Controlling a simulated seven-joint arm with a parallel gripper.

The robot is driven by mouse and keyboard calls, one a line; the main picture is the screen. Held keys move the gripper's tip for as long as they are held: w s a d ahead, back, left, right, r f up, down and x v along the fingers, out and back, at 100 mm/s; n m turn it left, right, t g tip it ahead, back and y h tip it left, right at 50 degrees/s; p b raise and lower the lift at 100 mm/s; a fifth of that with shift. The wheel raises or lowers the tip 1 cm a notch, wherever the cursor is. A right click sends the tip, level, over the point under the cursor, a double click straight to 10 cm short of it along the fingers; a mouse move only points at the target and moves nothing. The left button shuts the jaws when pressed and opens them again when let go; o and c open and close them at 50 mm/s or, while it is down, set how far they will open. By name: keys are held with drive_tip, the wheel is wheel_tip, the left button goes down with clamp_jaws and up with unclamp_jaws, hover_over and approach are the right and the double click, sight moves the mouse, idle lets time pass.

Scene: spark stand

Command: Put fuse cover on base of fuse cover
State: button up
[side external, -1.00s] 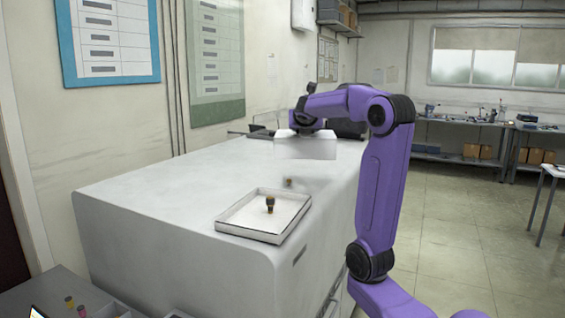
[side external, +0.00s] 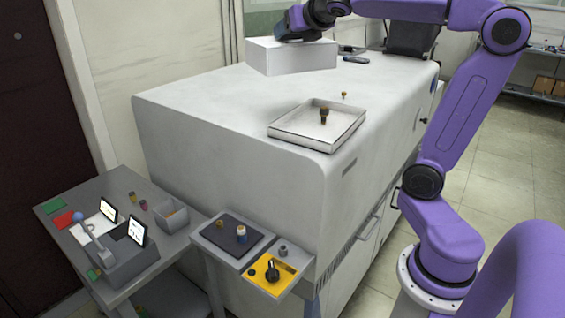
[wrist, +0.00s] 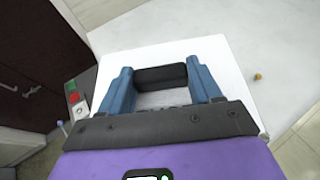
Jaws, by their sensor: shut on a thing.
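The fuse cover looks to be a white box (side external: 290,57) with a black handle bar (wrist: 160,76) on top. My gripper (wrist: 162,78) is shut on this handle, its blue fingers at the bar's two ends. In the side view my gripper (side external: 300,33) is over the box, its fingers hidden. I cannot tell whether the box hangs just above the white top or touches it. The base looks to be the shallow white tray (side external: 285,133) near the top's front edge, with a dark fuse-like peg (side external: 324,116) upright in it. The box is behind and left of the tray, apart from it.
A small brass piece (side external: 344,94) stands behind the tray; a similar one shows in the wrist view (wrist: 259,77). Dark items (side external: 355,59) lie farther back. A lower grey table (side external: 150,190) and a control panel (side external: 270,272) stand in front. The white top's left part is clear.

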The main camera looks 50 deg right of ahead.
drive_tip(key=s+a+r+n+y, duration=0.1)
drive_tip(key=s+a+n+y, duration=0.1)
drive_tip(key=a, duration=0.6)
drive_tip(key=s+a+n+t+y, duration=0.1)
drive_tip(key=s+a+n+y, duration=0.1)
drive_tip(key=a, duration=0.5)
drive_tip(key=shift+s+a+r+n+y, duration=0.15)
drive_tip(key=shift+a+r+n+y, duration=0.2)
drive_tip(key=shift+n+y, duration=0.55)
wheel_tip(320, 180, up, 5)
drive_tip(key=w+a, duration=0.3)
drive_tip(key=a, duration=0.8)
drive_tip(key=shift+a+f, duration=0.2)
drive_tip(key=shift+a, duration=0.2)
wheel_tip(320, 180, down, 50)
drive_tip(key=shift+d+f, duration=0.1)
drive_tip(key=shift+f, duration=0.65)
idle(0.7)
drive_tip(key=o, duration=1.3)
